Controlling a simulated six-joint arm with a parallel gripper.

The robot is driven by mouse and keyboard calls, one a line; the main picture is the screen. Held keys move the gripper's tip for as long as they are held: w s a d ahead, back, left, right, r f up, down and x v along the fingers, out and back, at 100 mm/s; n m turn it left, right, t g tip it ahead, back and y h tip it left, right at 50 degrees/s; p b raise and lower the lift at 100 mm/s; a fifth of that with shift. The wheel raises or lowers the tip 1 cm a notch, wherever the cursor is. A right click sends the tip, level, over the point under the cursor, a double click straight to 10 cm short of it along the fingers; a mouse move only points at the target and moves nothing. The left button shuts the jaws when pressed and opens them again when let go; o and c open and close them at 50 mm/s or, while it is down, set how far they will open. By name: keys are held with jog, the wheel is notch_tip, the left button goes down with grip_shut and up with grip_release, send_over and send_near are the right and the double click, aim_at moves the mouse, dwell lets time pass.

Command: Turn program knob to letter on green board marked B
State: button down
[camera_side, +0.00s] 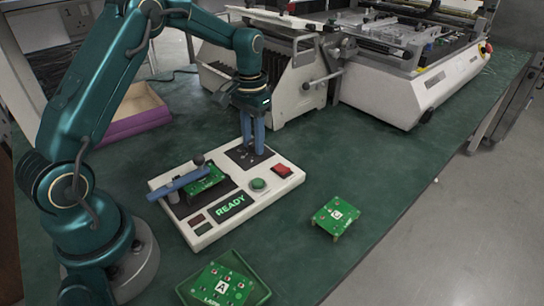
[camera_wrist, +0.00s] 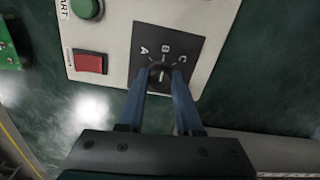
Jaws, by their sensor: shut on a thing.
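My gripper (camera_side: 253,148) points down at the dark dial plate (camera_side: 238,156) on the far end of the white control panel. In the wrist view my two blue fingertips (camera_wrist: 160,74) are shut on the program knob (camera_wrist: 158,70), one on each side. The dial plate (camera_wrist: 190,42) carries the letters A, B and C in an arc beyond the knob. A pale mark shows on the knob, but I cannot tell exactly which letter it points at. A green board (camera_side: 204,184) lies in the panel's fixture under a blue clamp bar (camera_side: 180,184); its letter is not readable.
The panel (camera_side: 262,196) has a green button (camera_side: 258,184), a red switch (camera_side: 282,170) and a READY display (camera_side: 230,206). Board C (camera_side: 334,222) lies on the table to the right; board A (camera_side: 212,280) sits in a green tray (camera_side: 262,293). A large machine (camera_side: 400,95) stands behind.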

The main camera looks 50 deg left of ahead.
aim_at(253, 142)
jog(key=c, duration=0.6)
grip_release()
jog(key=shift+r, duration=2.6)
jog(key=shift+d, duration=0.1)
jog(key=s+d+r+m+t, duration=0.1)
jog(key=s+d+r+t, duration=0.45)
jog(key=r, duration=0.65)
jog(key=s+d+f, duration=0.1)
jog(key=s, duration=0.3)
jog(key=s+d+f, duration=0.2)
jog(key=s, duration=0.3)
jog(key=s+d+f, duration=0.1)
jog(key=s+f, duration=0.1)
jog(key=s, duration=0.2)
jog(key=shift+s+d, duration=0.15)
